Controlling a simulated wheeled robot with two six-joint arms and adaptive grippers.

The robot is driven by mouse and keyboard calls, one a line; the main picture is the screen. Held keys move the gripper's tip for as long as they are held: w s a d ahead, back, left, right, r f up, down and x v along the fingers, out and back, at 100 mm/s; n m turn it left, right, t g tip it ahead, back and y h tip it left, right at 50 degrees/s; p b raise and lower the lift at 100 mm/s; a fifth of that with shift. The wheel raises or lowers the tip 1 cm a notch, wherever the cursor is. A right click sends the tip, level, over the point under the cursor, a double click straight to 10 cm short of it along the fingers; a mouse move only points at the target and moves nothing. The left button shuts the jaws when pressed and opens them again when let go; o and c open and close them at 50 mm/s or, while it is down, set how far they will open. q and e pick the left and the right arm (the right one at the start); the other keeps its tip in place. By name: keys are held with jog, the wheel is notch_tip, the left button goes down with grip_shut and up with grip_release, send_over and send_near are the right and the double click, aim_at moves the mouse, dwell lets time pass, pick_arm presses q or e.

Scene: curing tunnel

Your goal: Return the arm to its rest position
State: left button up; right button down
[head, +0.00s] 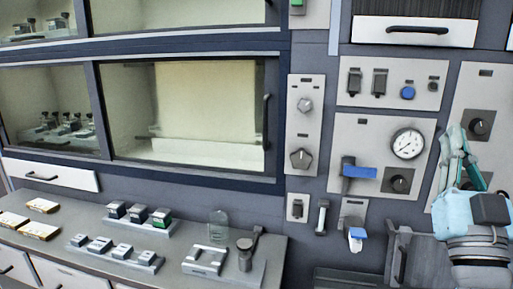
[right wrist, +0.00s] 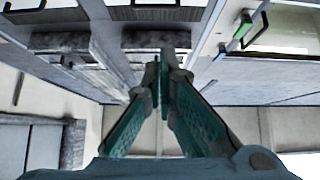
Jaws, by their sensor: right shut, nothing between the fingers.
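My right gripper (head: 458,150) is at the right side of the head view, raised in front of the control panels, with its teal fingers pointing up. In the right wrist view its fingers (right wrist: 160,85) come together at the middle. It is shut and holds nothing. My left gripper is not in the head view.
A wall panel with a gauge (head: 407,144), a blue-handled lever (head: 358,171) and knobs stands left of my right gripper. A grey counter (head: 190,232) at lower left carries trays with small blocks. A glazed cabinet (head: 190,110) fills the upper left.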

notch_tip(320, 180, down, 35)
jog(key=w+a+n+g+y, duration=0.1)
jog(key=n+g+y, duration=0.15)
jog(key=g, duration=0.95)
jog(key=s+a+f+n+g+y, duration=0.15)
jog(key=s+f+g, duration=0.35)
jog(key=s+f, duration=0.55)
jog(key=s+a+f+g+y, duration=0.1)
jog(key=s+a+f+g, duration=0.3)
jog(key=s+f, duration=0.65)
jog(key=s+d+f+g, duration=0.1)
jog(key=s+f, duration=0.1)
jog(key=f, duration=0.9)
jog(key=s+d+f+g, duration=0.2)
jog(key=f, duration=1)
jog(key=s+f, duration=0.9)
jog(key=s, duration=0.3)
jog(key=shift+s+m+y, duration=0.3)
jog(key=shift+m, duration=0.1)
